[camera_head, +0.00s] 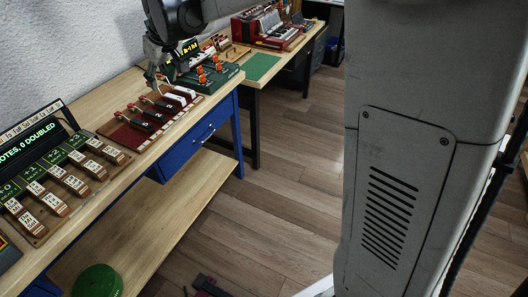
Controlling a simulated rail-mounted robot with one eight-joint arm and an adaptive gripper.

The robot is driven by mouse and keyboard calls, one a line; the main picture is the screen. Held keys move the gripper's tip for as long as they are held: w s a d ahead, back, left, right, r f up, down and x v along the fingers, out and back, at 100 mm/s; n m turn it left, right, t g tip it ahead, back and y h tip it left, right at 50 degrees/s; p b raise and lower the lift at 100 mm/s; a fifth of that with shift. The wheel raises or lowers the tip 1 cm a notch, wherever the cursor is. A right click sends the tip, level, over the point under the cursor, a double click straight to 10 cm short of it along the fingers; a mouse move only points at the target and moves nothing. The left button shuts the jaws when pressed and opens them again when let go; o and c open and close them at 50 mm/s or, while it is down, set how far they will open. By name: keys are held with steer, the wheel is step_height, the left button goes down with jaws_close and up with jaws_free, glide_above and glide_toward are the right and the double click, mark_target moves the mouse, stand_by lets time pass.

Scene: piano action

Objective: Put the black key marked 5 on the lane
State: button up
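A brown tray with a red lining (124,137) sits on the wooden bench, with several black keys (152,115) and white keys (183,92) lying side by side in it. The black keys bear small pale marks, too small for me to tell which is the 5. My gripper (153,82) hangs just behind and above the tray, near its far keys. Its fingers are small and partly hidden, so I cannot tell open from shut or any hold. Which surface is the lane is not clear.
A display (38,147) with a row of marked wooden blocks (65,180) stands at left. A green device with orange parts (213,75) sits behind the tray, beside a green mat (262,67). A red accordion-like instrument (268,27) stands farther back.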

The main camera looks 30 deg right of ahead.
steer(key=s+d+r+m, duration=0.1)
steer(key=s+d+r, duration=0.15)
steer(key=s, duration=0.35)
steer(key=s+d+r, duration=0.1)
steer(key=s+d, duration=0.2)
steer(key=s, duration=0.2)
steer(key=s+d+f+m+t+h, duration=0.1)
steer(key=s+d+f+m, duration=0.1)
steer(key=s, duration=1)
steer(key=s+d+f+m+t+h, duration=0.1)
steer(key=s+d+f, duration=0.4)
steer(key=s, duration=0.7)
steer(key=shift+d+f+m, duration=0.2)
steer(key=shift+d+m, duration=0.2)
